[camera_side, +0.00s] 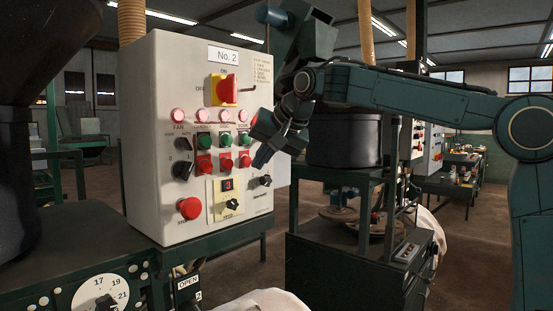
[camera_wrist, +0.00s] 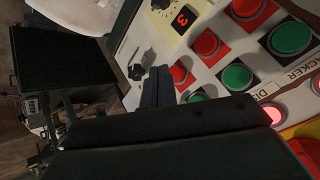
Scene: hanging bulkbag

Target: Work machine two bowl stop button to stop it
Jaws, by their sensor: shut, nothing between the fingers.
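The machine two panel, a white box marked No. 2 (camera_side: 150,140), stands left of centre in the side view. It carries a row of green buttons above a row of red ones. The rightmost red button (camera_side: 245,161), in the BOWL column, also shows in the wrist view (camera_wrist: 182,74). My gripper (camera_side: 262,160) is shut and empty at the panel's right side, just right of that button. In the wrist view my closed fingers (camera_wrist: 158,85) lie beside the button, between it and a black knob (camera_wrist: 137,72). I cannot tell whether they touch the panel. My gripper partly hides the rightmost green button (camera_side: 237,140).
A red-and-yellow rotary switch (camera_side: 223,90) and several lit pink lamps (camera_side: 210,115) sit above the buttons. A large red mushroom button (camera_side: 189,208), a display reading 3 (camera_wrist: 183,19) and black knobs lie nearby. A green-framed machine (camera_side: 340,255) stands right of the panel.

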